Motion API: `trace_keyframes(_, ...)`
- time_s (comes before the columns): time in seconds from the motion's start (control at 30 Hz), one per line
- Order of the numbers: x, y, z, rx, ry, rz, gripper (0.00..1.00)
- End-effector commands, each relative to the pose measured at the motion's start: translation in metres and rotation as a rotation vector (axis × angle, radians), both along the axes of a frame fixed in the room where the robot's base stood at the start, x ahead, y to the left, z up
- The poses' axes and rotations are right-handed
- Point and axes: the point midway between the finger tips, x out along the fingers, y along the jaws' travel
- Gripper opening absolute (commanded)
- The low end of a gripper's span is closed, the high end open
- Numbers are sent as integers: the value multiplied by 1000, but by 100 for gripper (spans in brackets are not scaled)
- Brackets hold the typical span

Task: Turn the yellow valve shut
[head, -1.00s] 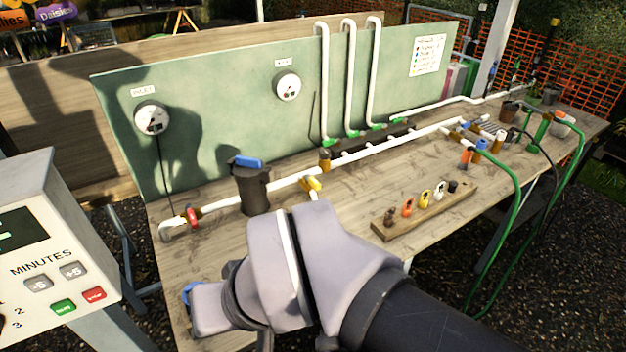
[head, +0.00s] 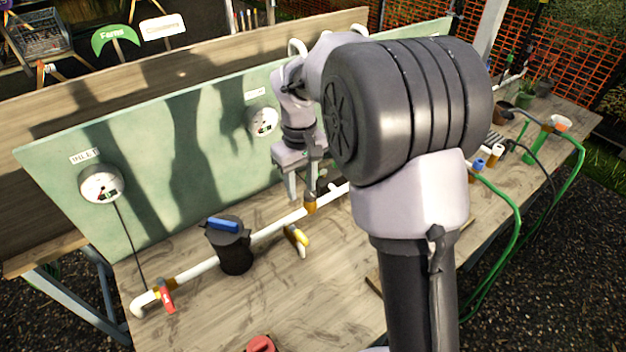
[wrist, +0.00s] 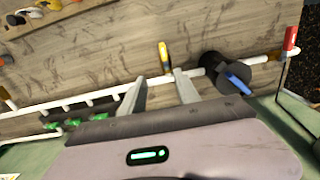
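The yellow valve (head: 297,237) sits on a short branch in front of the white pipe, right of the black filter canister. In the wrist view its yellow handle (wrist: 164,57) points away from the pipe, roughly crosswise to it. My gripper (head: 304,193) is over the pipe near the green board, behind and slightly right of the valve. In the wrist view my gripper (wrist: 158,78) is open, its two fingers apart with nothing held between them. The handle lies beyond the gap between the fingertips, and I see no contact.
The black canister (head: 233,250) with a blue lever stands close left of the valve. A red-handled valve (head: 165,297) is at the pipe's left end. The green board (head: 190,150) with gauges rises behind. Bench top in front of the valve is clear. Green hoses lie at right.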

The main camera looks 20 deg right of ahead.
Motion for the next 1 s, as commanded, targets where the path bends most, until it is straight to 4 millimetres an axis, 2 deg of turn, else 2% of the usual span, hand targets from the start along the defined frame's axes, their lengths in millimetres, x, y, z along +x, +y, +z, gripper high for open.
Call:
trace_keyframes(0.17,-1,0,-45,1,4,1,38)
trace_keyframes(0.4,-2,1,-118,1,3,-1,38)
trace_keyframes(0.6,-2,1,-160,2,2,-2,38)
trace_keyframes(0.73,-1,1,-171,1,-1,-2,38)
trace_keyframes(1.0,-1,1,-172,1,-1,-2,38)
